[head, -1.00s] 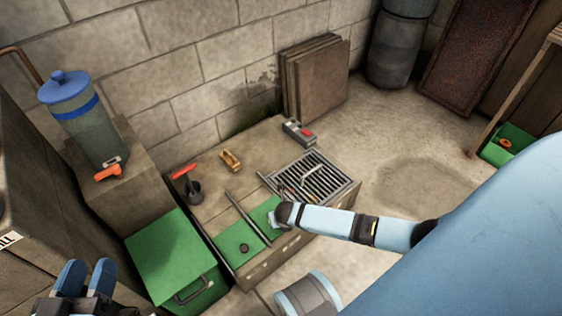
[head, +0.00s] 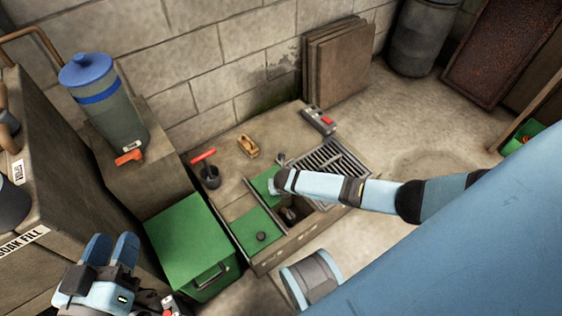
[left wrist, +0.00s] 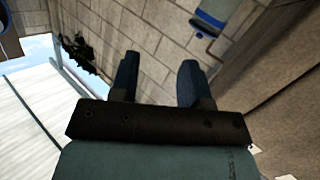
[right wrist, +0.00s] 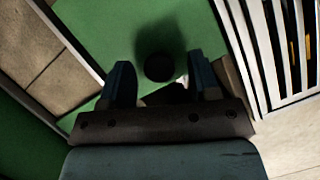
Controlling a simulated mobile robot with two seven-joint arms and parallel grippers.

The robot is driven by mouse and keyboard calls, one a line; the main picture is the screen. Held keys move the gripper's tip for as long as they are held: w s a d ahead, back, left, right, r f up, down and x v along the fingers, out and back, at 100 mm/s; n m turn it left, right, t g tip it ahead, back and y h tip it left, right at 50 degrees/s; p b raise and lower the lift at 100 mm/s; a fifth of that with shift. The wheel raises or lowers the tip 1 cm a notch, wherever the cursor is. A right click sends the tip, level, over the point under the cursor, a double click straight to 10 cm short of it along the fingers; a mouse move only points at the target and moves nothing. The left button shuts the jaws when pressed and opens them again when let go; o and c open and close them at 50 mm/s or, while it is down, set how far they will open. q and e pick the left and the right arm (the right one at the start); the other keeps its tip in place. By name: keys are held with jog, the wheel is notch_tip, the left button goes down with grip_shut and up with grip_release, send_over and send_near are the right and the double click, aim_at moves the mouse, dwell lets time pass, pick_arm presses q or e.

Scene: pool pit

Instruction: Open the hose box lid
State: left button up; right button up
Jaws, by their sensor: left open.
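A low box (head: 285,250) set in the floor has green lid panels. The near panel (head: 250,228) carries a round black knob (head: 262,236). The far green panel (head: 263,182) lies beside my right gripper, and a dark opening (head: 292,212) shows between them. No label tells me which lid is the hose box's. In the right wrist view my right gripper (right wrist: 158,80) is open over a green panel (right wrist: 105,25), with a black knob (right wrist: 159,67) between its fingertips; I cannot tell whether they touch it. My left gripper (head: 112,245) is open and empty at the lower left.
A green box (head: 195,245) with a dark handle stands left of the low box. A slotted grate (head: 335,160) lies on the right. A red-handled tool in a dark cup (head: 208,172), a wooden brush (head: 248,146) and a grey-red device (head: 318,120) rest behind. A blue-lidded jug (head: 105,105) stands left.

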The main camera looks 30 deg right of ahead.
pick_arm(q)
jog(key=shift+w+r, duration=0.1)
jog(key=shift+r, duration=0.15)
pick_arm(e)
jog(key=shift+r, duration=0.15)
jog(key=shift+s+a+r+p, duration=0.1)
jog(key=shift+s+r+p, duration=0.05)
jog(key=shift+r+p, duration=0.2)
pick_arm(q)
notch_tip(320, 180, up, 9)
jog(key=a+n+t+p, duration=0.1)
jog(key=t+p, duration=0.2)
jog(key=p, duration=0.4)
jog(key=shift+s+t, duration=0.2)
jog(key=shift+t, duration=0.2)
pick_arm(e)
jog(key=v, duration=1.2)
jog(key=shift+s+r, duration=0.25)
jog(key=shift+r, duration=0.1)
